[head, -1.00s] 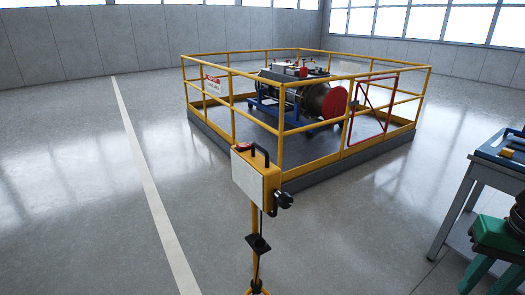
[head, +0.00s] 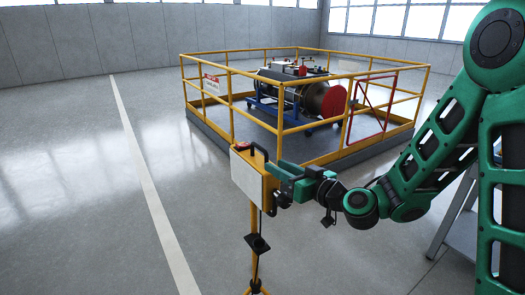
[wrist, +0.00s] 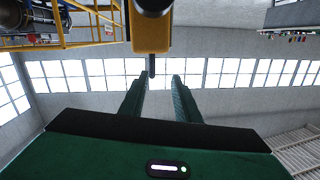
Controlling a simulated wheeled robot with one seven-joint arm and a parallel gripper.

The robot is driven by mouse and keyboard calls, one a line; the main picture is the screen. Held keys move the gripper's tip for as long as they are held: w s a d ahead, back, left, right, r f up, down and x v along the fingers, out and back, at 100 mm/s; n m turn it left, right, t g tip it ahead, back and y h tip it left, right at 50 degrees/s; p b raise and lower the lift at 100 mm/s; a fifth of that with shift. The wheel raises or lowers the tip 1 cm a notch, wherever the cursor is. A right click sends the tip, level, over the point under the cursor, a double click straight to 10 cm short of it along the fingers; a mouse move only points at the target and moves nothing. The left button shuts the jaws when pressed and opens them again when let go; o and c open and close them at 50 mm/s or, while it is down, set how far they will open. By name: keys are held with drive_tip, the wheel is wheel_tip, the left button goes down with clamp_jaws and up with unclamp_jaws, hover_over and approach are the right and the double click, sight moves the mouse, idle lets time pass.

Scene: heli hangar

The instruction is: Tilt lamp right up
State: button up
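The lamp is a yellow box (head: 267,163) with a pale front panel (head: 247,178), upright on a thin yellow stand. A black carry handle (head: 260,149) is on top and a dark knob is at its right side, mostly hidden behind my gripper. My gripper (head: 281,174) is at the lamp's right side, very close to it. In the wrist view my gripper (wrist: 159,78) is open, with a gap between its green fingers. The lamp's yellow side (wrist: 150,36) is just ahead of the fingertips, with a dark thin part (wrist: 152,66) near the gap. Contact cannot be told.
Behind the lamp is a platform with yellow railings (head: 225,52) around an engine (head: 325,98) on a blue cart. A grey-legged workbench (head: 452,232) is at the right, partly behind my arm. The floor left of the lamp is clear.

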sight(264, 152)
drive_tip(key=shift+m+t+h, duration=0.3)
drive_tip(key=shift+m+t, duration=0.5)
drive_tip(key=shift+t, duration=0.1)
drive_tip(key=shift+w+d+r+x, duration=0.1)
drive_tip(key=shift+d+x, duration=0.05)
drive_tip(key=shift+x, duration=1.85)
drive_tip(key=shift+w+d+r+x, duration=0.1)
drive_tip(key=shift+x, duration=1.9)
drive_tip(key=shift+w+d+r+x, duration=0.1)
drive_tip(key=shift+d+x, duration=0.05)
drive_tip(key=shift+x, duration=1.85)
drive_tip(key=shift+c, duration=0.5)
